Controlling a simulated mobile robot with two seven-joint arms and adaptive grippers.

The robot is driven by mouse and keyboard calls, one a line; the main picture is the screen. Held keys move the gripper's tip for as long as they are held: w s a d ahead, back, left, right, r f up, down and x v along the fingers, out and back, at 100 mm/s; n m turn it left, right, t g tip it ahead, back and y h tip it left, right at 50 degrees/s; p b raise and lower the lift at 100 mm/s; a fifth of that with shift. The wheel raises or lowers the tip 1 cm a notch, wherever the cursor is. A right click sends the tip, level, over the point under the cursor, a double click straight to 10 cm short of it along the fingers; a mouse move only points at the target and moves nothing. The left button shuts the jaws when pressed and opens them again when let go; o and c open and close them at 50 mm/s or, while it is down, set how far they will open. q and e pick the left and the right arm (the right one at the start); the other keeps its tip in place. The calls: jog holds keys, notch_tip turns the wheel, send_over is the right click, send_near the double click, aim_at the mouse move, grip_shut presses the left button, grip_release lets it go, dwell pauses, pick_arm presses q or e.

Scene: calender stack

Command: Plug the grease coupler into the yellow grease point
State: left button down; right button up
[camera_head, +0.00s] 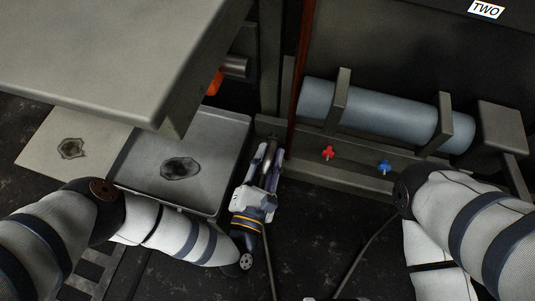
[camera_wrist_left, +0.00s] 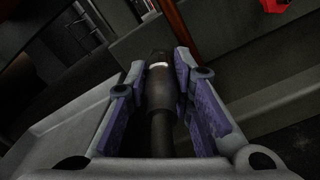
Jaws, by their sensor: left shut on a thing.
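My left gripper (camera_head: 265,165) points away from me beside the grey tray, in the middle of the head view. In the left wrist view its purple-padded fingers (camera_wrist_left: 162,90) are shut around a dark cylindrical coupler (camera_wrist_left: 160,88) with a pale band near its far end. The coupler's tip points towards the machine frame and looks free of any fitting. A red grease point (camera_head: 328,152) and a blue grease point (camera_head: 384,166) sit on the frame's lower ledge, right of the gripper. No yellow grease point can be made out. My right gripper is out of view.
A grey tray (camera_head: 232,128) with a dark stain lies left of the gripper, below a large grey overhanging slab (camera_head: 110,50). A grey-blue roller (camera_head: 390,118) lies in brackets above the ledge. A dark hose (camera_head: 367,248) runs across the floor. Dark floor in front is mostly clear.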

aim_at(262, 175)
pick_arm(q)
jog(key=shift+s, duration=0.1)
jog(key=shift+p+v, duration=0.6)
jog(key=shift+v, duration=1)
